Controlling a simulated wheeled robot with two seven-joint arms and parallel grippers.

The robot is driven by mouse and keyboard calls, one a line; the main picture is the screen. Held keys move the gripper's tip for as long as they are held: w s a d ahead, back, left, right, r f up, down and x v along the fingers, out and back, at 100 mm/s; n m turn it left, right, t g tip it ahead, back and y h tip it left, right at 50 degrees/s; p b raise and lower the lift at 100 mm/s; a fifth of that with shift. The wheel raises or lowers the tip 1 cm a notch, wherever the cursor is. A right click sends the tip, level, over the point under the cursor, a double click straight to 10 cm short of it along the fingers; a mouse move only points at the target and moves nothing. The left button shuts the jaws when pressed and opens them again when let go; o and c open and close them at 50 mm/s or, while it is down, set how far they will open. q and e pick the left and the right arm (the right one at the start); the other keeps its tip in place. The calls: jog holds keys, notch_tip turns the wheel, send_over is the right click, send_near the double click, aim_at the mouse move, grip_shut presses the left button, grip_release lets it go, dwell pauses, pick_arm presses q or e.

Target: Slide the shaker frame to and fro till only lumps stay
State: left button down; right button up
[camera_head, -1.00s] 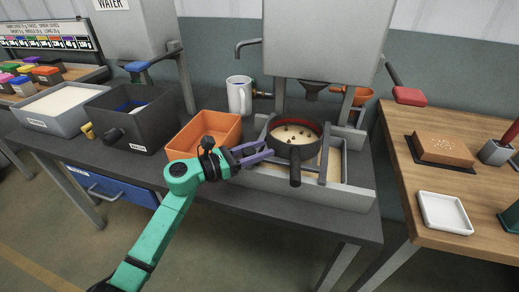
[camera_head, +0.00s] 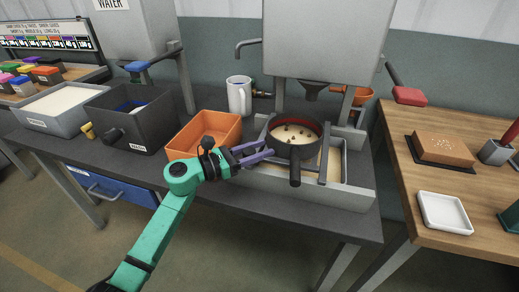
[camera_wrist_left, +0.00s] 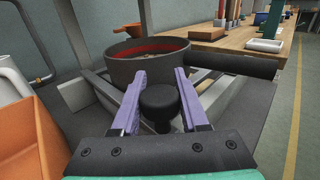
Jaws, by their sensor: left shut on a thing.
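The dark round sieve pan (camera_head: 293,148), with a red inner band, sits on the grey shaker frame (camera_head: 324,153) above a long grey tray (camera_head: 345,197). It holds pale powder (camera_head: 290,135) with several brown lumps, and its black handle points toward the front. My left gripper (camera_head: 267,150), with purple fingers, is at the left side of the frame. In the left wrist view, its fingers close around a black knob (camera_wrist_left: 158,100) in front of the pan (camera_wrist_left: 150,70). The fingertips hide parts of the frame. My right gripper is not in view.
An orange bin (camera_head: 205,132) stands just left of the frame, with a white mug (camera_head: 239,95) behind it. A large grey hopper (camera_head: 325,40) is above and behind. A wooden table (camera_head: 440,190) stands right, across a gap.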

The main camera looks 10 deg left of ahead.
aim_at(290, 152)
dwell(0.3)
pick_arm(q)
jog(key=d, duration=0.3)
jog(key=d+b, duration=0.1)
jog(key=d, duration=0.2)
jog(key=shift+s+d, duration=0.2)
jog(key=shift+d, duration=0.05)
jog(key=shift+c, duration=2.2)
grip_release()
